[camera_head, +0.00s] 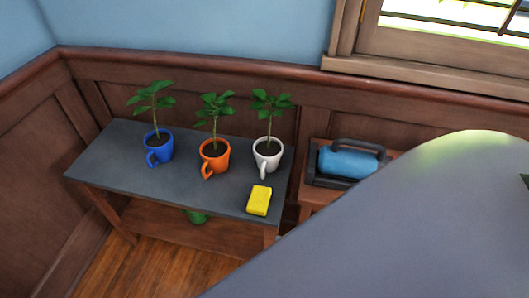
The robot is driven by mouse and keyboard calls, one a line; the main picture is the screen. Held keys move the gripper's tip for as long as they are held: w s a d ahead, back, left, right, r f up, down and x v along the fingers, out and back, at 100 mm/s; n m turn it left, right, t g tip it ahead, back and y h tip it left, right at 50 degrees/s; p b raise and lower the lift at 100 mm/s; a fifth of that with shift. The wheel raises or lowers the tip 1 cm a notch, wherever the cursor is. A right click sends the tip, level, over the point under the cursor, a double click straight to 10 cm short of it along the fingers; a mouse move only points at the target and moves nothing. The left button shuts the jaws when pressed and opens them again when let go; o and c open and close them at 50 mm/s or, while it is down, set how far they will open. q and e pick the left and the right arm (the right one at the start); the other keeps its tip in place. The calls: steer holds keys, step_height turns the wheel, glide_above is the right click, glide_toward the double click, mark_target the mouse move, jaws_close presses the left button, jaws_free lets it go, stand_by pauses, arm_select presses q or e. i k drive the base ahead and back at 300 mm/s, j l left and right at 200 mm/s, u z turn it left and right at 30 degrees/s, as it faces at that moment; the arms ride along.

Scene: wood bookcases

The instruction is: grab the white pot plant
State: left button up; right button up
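The white pot plant (268,155) stands upright at the right end of a dark grey-topped wooden table (115,168). It is a white mug-like pot with a handle toward the front, dark soil and a small green-leaved plant. An orange pot plant (214,158) stands just left of it, and a blue pot plant (159,148) is further left. All three are apart from each other. Neither of my grippers is in view.
A yellow sponge (259,201) lies near the table's front right edge. A blue, dark-framed object (347,162) sits on a wooden stand to the right. Something green (197,217) is under the tabletop. A large grey shape hides the lower right. The table's front left is clear.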

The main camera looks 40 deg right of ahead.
mark_target(268, 150)
steer(key=i+l+z, duration=0.1)
steer(key=z, duration=2)
steer(key=i+j, duration=0.35)
steer(key=j, duration=0.15)
